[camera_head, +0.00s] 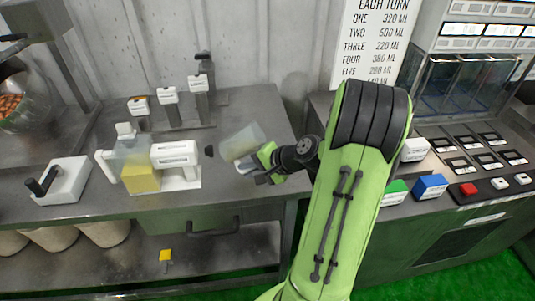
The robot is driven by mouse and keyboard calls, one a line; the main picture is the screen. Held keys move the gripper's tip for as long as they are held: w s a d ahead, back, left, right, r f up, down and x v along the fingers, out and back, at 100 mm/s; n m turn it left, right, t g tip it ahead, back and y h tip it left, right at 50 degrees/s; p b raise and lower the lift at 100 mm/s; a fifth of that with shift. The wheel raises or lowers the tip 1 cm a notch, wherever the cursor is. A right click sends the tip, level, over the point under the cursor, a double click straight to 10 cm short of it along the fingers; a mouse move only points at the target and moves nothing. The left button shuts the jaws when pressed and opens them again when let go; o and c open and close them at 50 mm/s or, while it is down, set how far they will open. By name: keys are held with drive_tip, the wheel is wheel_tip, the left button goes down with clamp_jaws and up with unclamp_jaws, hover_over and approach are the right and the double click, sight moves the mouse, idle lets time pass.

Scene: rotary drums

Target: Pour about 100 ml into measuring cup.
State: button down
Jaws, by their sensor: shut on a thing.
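My gripper (264,165) is at the right end of the left bench. It is shut on a clear, pale container (238,143), which looks tilted to the left. The fingers partly hide it, and I cannot make out any contents or marks. To its left stands a clear vessel (131,152) with yellow material in its lower part. A white labelled block (175,153) adjoins that vessel on the right. A gap separates the held container from this block. I cannot tell for sure which clear vessel is the measuring cup.
Several labelled posts (168,97) line the back. A wall sign (375,40) lists millilitres per turn. Green (396,191) and blue (430,186) blocks sit on the right counter, beside a button panel (480,150).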

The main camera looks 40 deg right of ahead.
idle(0.6)
drive_tip(key=shift+r+g+h+p, duration=0.4)
drive_tip(key=shift+g+h+p, duration=0.1)
drive_tip(key=shift+p, duration=0.45)
drive_tip(key=shift+s+d+f, duration=0.1)
drive_tip(key=shift+s, duration=0.05)
